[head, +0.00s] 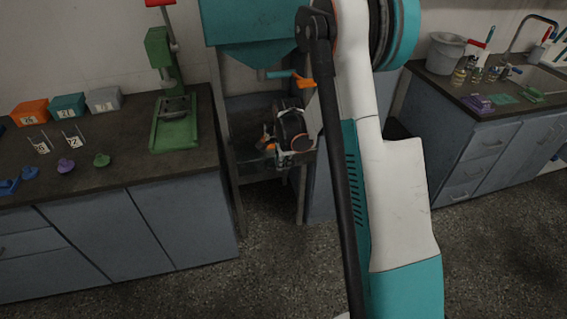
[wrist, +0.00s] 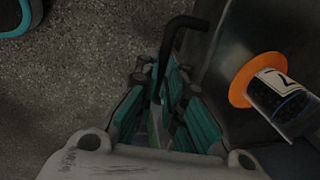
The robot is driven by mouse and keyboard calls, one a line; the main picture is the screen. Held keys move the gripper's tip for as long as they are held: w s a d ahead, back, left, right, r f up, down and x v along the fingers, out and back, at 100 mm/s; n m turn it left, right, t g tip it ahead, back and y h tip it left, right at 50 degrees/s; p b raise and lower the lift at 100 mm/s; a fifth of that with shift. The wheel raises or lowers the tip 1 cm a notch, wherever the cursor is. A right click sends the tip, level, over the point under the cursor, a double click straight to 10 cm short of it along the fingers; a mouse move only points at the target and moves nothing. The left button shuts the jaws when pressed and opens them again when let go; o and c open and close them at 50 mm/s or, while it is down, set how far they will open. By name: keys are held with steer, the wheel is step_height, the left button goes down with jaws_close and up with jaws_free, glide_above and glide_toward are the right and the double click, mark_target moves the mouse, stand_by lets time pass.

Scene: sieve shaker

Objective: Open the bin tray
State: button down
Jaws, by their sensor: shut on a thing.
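My gripper (wrist: 163,76) is shut on a black bent handle (wrist: 181,28) in the wrist view; the handle rises between the teal fingers and hooks to the right. Beside it is a dark flat-sided part (wrist: 222,92), which looks like the bin tray; its full outline is cut off. In the head view my gripper (head: 287,160) is at the front of the dark frame below the teal hopper (head: 262,50). The wrist hides most of the tray there, so I cannot tell how far it is open.
A labelled container with an orange rim (wrist: 240,82) is close to the right of my gripper. In the head view, a bench with a green press (head: 175,130) stands left and a sink counter (head: 500,105) right. The floor (head: 270,250) in front is clear.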

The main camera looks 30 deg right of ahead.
steer(key=shift+s, duration=0.25)
steer(key=c, duration=1.7)
jaws_free()
steer(key=r, duration=0.4)
steer(key=s+r, duration=0.1)
steer(key=r, duration=0.3)
steer(key=s+r, duration=0.1)
steer(key=r, duration=0.2)
steer(key=shift+s+a+r, duration=0.1)
steer(key=shift+a+r, duration=0.2)
steer(key=shift+r, duration=0.1)
steer(key=s+a+r+n+t, duration=0.1)
steer(key=s+a+r+n, duration=0.3)
steer(key=s+n, duration=0.3)
steer(key=s+a+r+n+t, duration=0.2)
steer(key=s+a+r+n, duration=0.2)
steer(key=s, duration=0.6)
steer(key=s+a+r+n+t, duration=0.2)
steer(key=s+a+r+n, duration=0.3)
steer(key=s+a+n, duration=0.3)
steer(key=shift+s+n+y, duration=0.3)
steer(key=shift+s+n, duration=0.15)
steer(key=shift+n, duration=0.45)
